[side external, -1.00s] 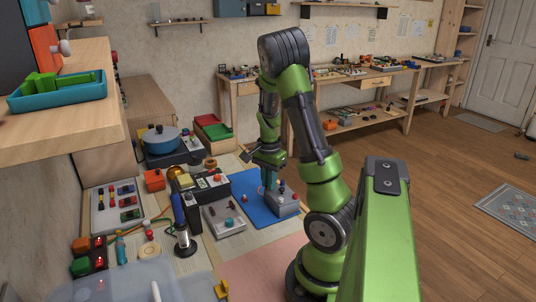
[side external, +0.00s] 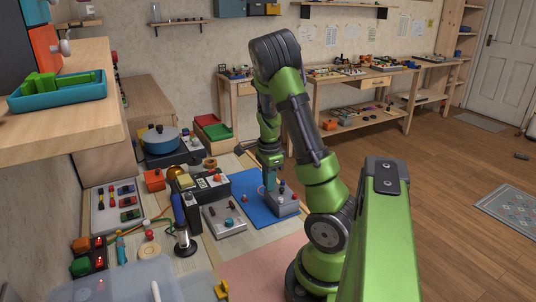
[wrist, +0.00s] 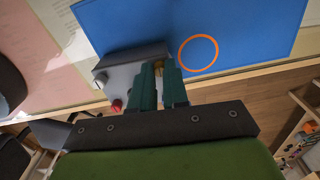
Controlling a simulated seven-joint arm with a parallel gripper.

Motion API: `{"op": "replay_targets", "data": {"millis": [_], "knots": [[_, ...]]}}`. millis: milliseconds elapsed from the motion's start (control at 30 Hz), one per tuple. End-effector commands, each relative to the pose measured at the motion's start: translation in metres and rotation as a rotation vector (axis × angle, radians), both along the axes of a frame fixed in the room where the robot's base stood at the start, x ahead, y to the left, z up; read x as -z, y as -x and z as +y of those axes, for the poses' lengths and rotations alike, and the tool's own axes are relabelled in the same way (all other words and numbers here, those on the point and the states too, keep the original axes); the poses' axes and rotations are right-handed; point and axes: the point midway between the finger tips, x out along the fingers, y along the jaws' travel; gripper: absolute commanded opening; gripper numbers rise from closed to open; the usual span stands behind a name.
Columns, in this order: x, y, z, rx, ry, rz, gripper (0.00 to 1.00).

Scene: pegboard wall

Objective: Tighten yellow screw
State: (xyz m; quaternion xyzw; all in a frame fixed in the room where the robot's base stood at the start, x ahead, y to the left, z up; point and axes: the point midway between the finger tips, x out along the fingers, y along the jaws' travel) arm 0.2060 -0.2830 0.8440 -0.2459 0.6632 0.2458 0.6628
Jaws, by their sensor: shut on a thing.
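A grey block (side external: 284,205) sits on the blue mat (side external: 250,204) in the side view; the block (wrist: 124,72) also shows in the wrist view. My gripper (side external: 269,188) points down at the block's left part. In the wrist view my gripper's (wrist: 159,68) two teal fingers are shut on a small yellow screw (wrist: 158,70) at the block's edge. The fingers hide most of the screw, so how deep it sits cannot be told. A red knob (wrist: 117,105) stands on the block beside the fingers.
An orange ring mark (wrist: 198,53) lies on the mat, which is otherwise clear there. In the side view a grey box with a teal knob (side external: 229,222) stands left of the mat. A blue-handled tool in a stand (side external: 181,225) is farther left.

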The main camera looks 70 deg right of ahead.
Motion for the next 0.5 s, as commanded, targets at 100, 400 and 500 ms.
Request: {"op": "replay_targets", "data": {"millis": [100,400,500], "knots": [[-0.0001,-0.0004,0.0002,0.002,-0.001,-0.001,0.00],[0.0000,-0.0004,0.0002,0.001,-0.001,-0.001,0.28],[0.0000,-0.0003,0.0003,0.001,-0.001,-0.001,0.41]]}}
